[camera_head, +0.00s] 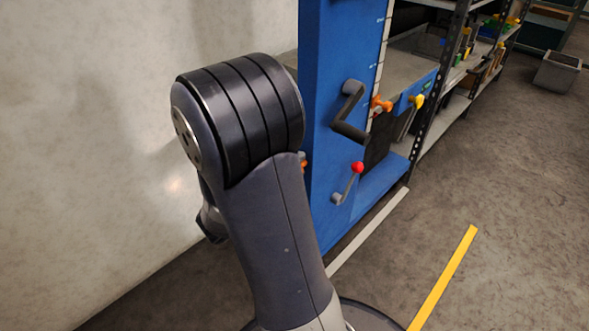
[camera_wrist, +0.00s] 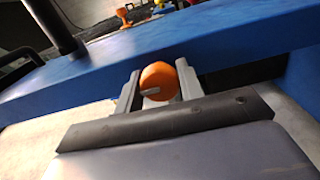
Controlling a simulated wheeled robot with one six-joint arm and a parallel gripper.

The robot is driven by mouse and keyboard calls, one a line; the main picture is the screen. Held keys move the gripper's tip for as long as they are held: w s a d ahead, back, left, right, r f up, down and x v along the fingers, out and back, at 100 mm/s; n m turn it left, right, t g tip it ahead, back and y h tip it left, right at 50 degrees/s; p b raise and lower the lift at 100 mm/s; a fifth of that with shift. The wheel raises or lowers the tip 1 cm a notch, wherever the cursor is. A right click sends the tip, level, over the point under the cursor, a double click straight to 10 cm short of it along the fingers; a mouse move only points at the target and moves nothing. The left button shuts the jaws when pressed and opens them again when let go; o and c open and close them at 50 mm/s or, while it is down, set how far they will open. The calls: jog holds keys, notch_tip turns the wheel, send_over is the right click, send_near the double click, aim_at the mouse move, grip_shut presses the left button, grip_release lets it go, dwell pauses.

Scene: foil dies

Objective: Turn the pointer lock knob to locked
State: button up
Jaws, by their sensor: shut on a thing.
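The orange round knob (camera_wrist: 158,75) with a grey pointer bar sits on the blue panel in the wrist view. The pointer bar lies roughly sideways in the picture, pointing left. My gripper (camera_wrist: 158,88) has one grey finger on each side of the knob and is shut on it. In the head view my arm hides the gripper and most of the knob; a small orange bit (camera_head: 304,164) shows at the arm's right edge. I cannot read any lock marking beside the knob.
The blue machine (camera_head: 325,60) carries a black crank handle (camera_head: 350,118) and a red-balled lever (camera_head: 357,168). Another orange knob (camera_head: 381,104) and a yellow knob (camera_head: 418,101) are farther right. A pale wall (camera_head: 130,120) stands left. Open floor with a yellow stripe (camera_head: 445,275) lies right.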

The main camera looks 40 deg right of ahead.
jog(key=o, duration=1)
jog(key=shift+a, duration=0.15)
jog(key=a+p, duration=0.2)
jog(key=a, duration=0.8)
jog(key=shift+s+a, duration=0.25)
jog(key=shift+s, duration=0.2)
jog(key=shift+d, duration=0.1)
jog(key=shift+w+d+b, duration=0.15)
jog(key=shift+d+b, duration=0.2)
jog(key=shift+d, duration=1.4)
jog(key=shift+w+d+b, duration=0.15)
jog(key=shift+d+b, duration=0.15)
jog(key=shift+d, duration=1.5)
jog(key=shift+w+d+b, duration=0.15)
jog(key=shift+d+b, duration=0.2)
jog(key=shift+d, duration=1.4)
